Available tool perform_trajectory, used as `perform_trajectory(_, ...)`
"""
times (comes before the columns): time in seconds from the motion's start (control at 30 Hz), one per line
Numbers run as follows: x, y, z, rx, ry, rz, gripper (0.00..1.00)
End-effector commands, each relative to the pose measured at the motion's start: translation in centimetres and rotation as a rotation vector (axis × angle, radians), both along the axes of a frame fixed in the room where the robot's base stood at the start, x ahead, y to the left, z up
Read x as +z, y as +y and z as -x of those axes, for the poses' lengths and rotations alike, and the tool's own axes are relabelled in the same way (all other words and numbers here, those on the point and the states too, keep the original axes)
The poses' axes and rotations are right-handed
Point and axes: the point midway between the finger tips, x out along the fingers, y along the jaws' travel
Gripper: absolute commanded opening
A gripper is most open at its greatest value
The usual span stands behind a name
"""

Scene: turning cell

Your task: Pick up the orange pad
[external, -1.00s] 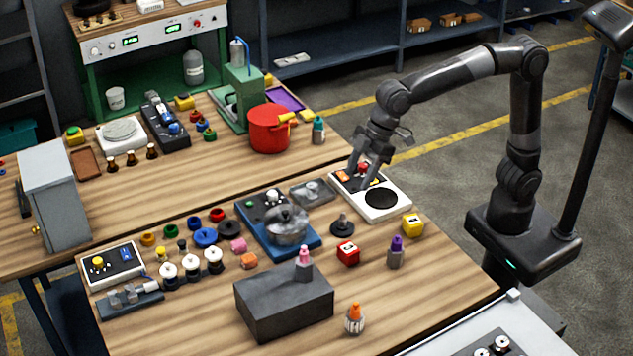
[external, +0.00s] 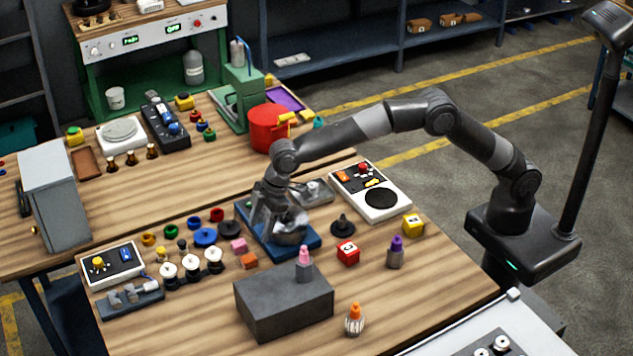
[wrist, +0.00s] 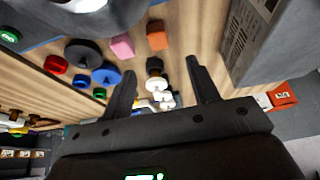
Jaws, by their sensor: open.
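The orange pad (external: 249,261) is a small orange block lying on the wooden workbench in the external view. It also shows in the wrist view (wrist: 158,41), beyond my fingertips at the top. A pink block (external: 238,245) lies close beside it. My gripper (external: 273,215) is open and appears empty, in front of the blue-based device with a silver pot, up and to the right of the pad in the external view. In the wrist view my two fingers (wrist: 163,75) are spread apart, with the pad outside them.
A blue-based device (external: 310,241) with a silver pot is partly hidden by my gripper. A grey block (external: 283,309) stands in front of the pad. White-topped spools (external: 191,263) and coloured rings lie to the left.

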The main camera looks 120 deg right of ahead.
Motion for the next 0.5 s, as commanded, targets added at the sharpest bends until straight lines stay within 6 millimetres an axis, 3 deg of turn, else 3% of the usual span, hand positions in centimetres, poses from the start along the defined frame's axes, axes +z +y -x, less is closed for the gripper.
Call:
perform_trajectory(0.3, -4.4, 0.0, -1.7, 0.001, 0.003, 0.0, 0.55)
perform_trajectory(0.5, -5.7, 0.0, -2.2, 0.0, 0.002, 0.0, 0.55)
